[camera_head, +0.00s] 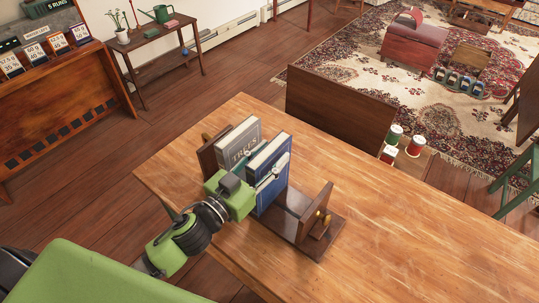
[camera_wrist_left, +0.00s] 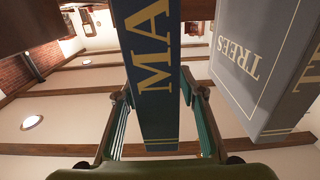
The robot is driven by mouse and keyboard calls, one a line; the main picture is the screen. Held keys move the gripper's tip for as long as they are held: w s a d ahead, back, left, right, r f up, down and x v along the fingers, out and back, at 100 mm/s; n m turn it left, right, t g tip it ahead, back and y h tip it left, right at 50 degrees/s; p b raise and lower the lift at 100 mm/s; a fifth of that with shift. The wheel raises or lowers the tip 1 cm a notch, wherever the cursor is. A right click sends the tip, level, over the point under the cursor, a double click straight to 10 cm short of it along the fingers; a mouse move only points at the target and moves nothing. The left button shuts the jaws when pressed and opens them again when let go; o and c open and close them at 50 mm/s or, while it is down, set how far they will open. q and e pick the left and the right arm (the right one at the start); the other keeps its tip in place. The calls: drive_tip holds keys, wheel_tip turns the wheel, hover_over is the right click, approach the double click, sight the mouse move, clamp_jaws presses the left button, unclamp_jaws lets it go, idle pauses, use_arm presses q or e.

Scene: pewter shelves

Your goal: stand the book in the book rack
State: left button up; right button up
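The book rack (camera_head: 314,214) stands on the wooden table, with an upright end panel at each side and a dark base. A grey book titled TREES (camera_head: 238,141) stands upright at its left end; it also shows in the wrist view (camera_wrist_left: 250,62). My left gripper (camera_head: 262,170) is shut on a blue book (camera_head: 271,193), one finger on each side. The blue book is upright, between the grey book and the right end panel. Its spine with the letters MA faces the wrist camera (camera_wrist_left: 153,75). I cannot tell whether its bottom touches the rack base. My right gripper is out of view.
The table (camera_head: 420,235) is clear to the right of the rack. A side table (camera_head: 160,38) with a plant and a green watering can stands at the back left.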

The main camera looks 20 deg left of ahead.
sight(250, 175)
use_arm(q)
drive_tip(key=shift+r, duration=0.2)
drive_tip(key=shift+s+f, duration=0.1)
drive_tip(key=shift+s, duration=0.1)
drive_tip(key=b+v, duration=0.2)
drive_tip(key=v, duration=0.7)
drive_tip(key=shift+s+a, duration=0.2)
drive_tip(key=shift+s, duration=0.1)
drive_tip(key=shift+b+v, duration=0.3)
drive_tip(key=shift+v, duration=0.7)
